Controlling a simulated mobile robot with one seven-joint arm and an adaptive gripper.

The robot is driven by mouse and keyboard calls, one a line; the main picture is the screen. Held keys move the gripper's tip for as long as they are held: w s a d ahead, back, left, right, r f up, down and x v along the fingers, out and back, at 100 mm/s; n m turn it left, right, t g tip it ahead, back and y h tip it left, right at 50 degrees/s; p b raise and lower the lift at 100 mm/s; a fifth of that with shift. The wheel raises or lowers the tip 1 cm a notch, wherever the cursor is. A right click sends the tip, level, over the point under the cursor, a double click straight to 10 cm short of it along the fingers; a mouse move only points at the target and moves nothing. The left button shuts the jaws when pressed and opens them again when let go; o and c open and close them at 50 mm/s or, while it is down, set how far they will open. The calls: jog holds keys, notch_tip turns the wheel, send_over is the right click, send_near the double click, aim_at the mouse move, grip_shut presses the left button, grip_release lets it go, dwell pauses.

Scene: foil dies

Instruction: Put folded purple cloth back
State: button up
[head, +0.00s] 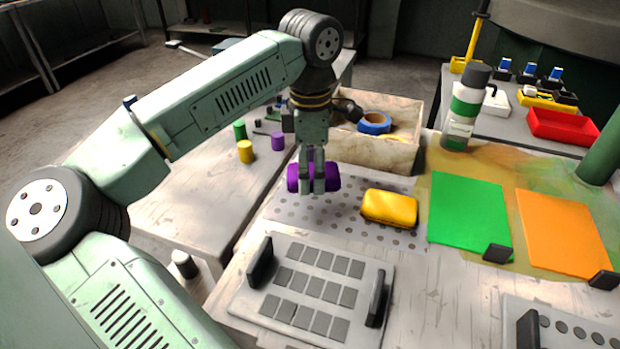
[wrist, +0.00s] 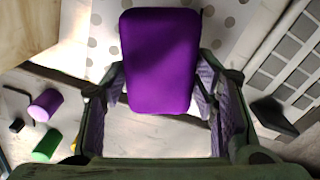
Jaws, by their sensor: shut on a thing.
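The folded purple cloth (head: 329,176) is held between the fingers of my gripper (head: 318,178), above the left edge of the dotted mat (head: 290,208) in the head view. In the wrist view the cloth (wrist: 160,60) is a rounded purple block between my two fingers (wrist: 163,85), which are shut on its sides. A folded yellow cloth (head: 389,208) lies on the mat to the right of my gripper. Whether the purple cloth touches the mat is hard to tell.
A wooden box (head: 375,152) with blue tape (head: 374,122) stands behind. A grey die plate (head: 310,290) with black handles is in front. Green (head: 468,212) and orange (head: 562,232) sheets lie right.

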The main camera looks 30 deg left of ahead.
jog(key=shift+f, duration=1.5)
jog(key=shift+f, duration=0.1)
jog(key=shift+f, duration=0.15)
jog(key=o, duration=1.1)
jog(key=shift+o, duration=0.2)
notch_tip(320, 180, up, 12)
jog(key=shift+r+b, duration=0.25)
jog(key=shift+b, duration=0.3)
